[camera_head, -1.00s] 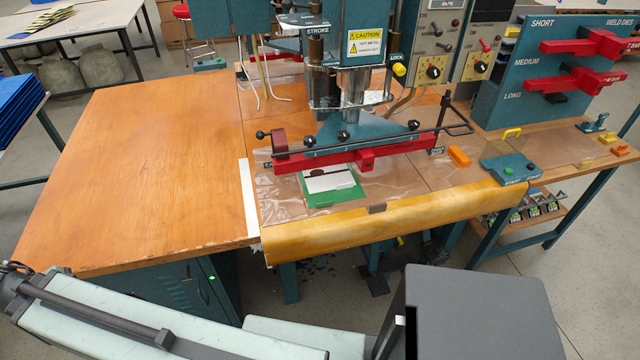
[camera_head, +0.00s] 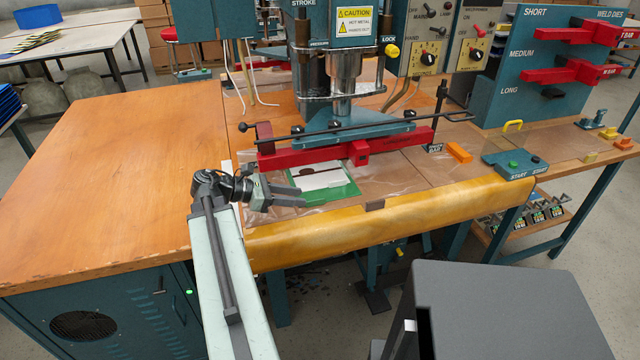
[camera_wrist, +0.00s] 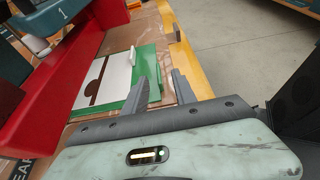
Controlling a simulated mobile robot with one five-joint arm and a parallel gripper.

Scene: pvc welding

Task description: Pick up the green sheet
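The green sheet (camera_head: 338,195) lies flat on the clear-covered table under the press's red bar. A white sheet (camera_head: 318,178) with a brown patch lies on it and covers much of it. In the wrist view the green sheet (camera_wrist: 148,65) shows as a bright strip beside the white sheet (camera_wrist: 90,85), with a small white tab on it. My gripper (camera_head: 300,196) reaches in from the left, at the sheet's near left edge. In the wrist view my gripper (camera_wrist: 159,76) is open, fingers apart at the green edge. I cannot tell whether they touch the sheet.
The red bar (camera_head: 345,147) and the press column stand just behind the sheets. A yellow padded edge (camera_head: 390,212) runs along the table front. An orange block (camera_head: 459,152) and a start-button box (camera_head: 515,163) sit to the right. The wooden tabletop (camera_head: 140,150) at left is clear.

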